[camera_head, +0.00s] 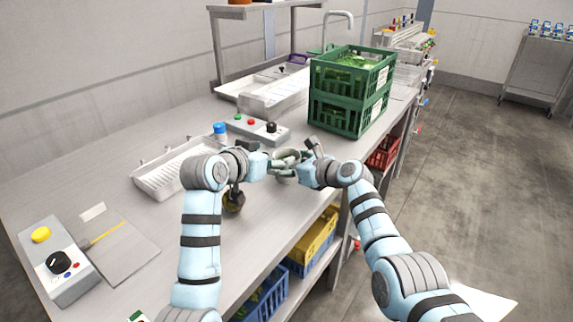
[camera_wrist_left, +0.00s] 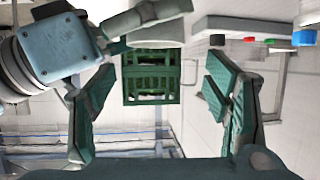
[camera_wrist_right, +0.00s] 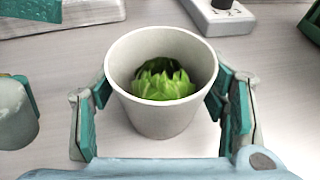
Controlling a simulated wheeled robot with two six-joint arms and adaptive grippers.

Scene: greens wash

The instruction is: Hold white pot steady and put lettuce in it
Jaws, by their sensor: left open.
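The white pot (camera_wrist_right: 122,58) stands upright between the fingers of my right gripper (camera_wrist_right: 162,100), whose pads press its two sides. A green leafy lettuce (camera_wrist_right: 163,82) sits inside the pot, below its rim. In the head view the pot (camera_head: 287,172) is mostly hidden by my grippers. My left gripper (camera_wrist_left: 160,95) is open and empty, close beside the pot; its fingers are wide apart with nothing between them. The pot's pale side shows at the top of the left wrist view (camera_wrist_left: 157,36), next to my right gripper.
Stacked green crates (camera_head: 337,112) with greens stand behind the grippers. A control box (camera_head: 262,131) and a white rack (camera_head: 165,178) lie on the table (camera_head: 130,150). A small dark round thing (camera_head: 234,203) is near my left wrist. Another control box (camera_head: 58,262) is front left.

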